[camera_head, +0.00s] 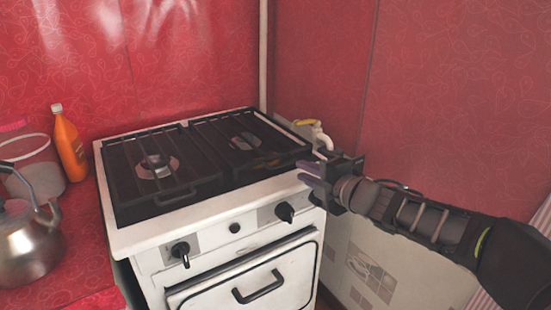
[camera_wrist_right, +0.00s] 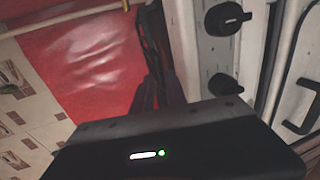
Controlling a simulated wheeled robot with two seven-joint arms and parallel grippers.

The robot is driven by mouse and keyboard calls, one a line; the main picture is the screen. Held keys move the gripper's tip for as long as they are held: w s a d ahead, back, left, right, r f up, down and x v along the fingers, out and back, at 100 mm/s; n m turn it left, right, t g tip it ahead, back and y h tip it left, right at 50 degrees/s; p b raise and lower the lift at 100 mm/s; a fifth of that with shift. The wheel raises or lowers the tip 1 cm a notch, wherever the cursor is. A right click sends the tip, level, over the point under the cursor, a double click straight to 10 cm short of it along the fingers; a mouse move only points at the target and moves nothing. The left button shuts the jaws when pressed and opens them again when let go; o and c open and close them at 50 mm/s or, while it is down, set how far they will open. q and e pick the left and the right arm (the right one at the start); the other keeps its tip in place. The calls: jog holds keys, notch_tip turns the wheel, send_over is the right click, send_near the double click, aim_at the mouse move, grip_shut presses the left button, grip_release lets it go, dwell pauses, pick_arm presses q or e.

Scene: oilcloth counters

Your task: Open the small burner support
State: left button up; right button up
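The white stove (camera_head: 135,236) carries two black grates side by side, both lying flat. The left grate (camera_head: 125,177) has a front handle and covers a burner (camera_head: 158,166). The right grate (camera_head: 285,148) also has a front handle and covers a burner (camera_head: 244,142) that looks smaller. My right gripper (camera_head: 308,174) is at the stove's front right corner, beside the right grate and apart from its handle. Its dark fingertips also show in the right wrist view (camera_wrist_right: 157,92), with nothing seen between them; their gap is unclear. My left gripper is not in view.
A metal kettle (camera_head: 28,240), an orange bottle (camera_head: 69,145) and a clear container (camera_head: 38,165) stand on the red counter at left. A pipe with a yellow valve handle (camera_head: 305,122) is behind the stove's right side. Black knobs (camera_head: 284,212) line the stove front.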

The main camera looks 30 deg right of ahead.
aim_at(288, 163)
jog(key=shift+w+r, duration=0.1)
jog(key=shift+w, duration=0.1)
jog(key=b+x, duration=0.2)
jog(key=x, duration=0.5)
jog(key=shift+w+d, duration=0.1)
jog(key=shift+w, duration=0.3)
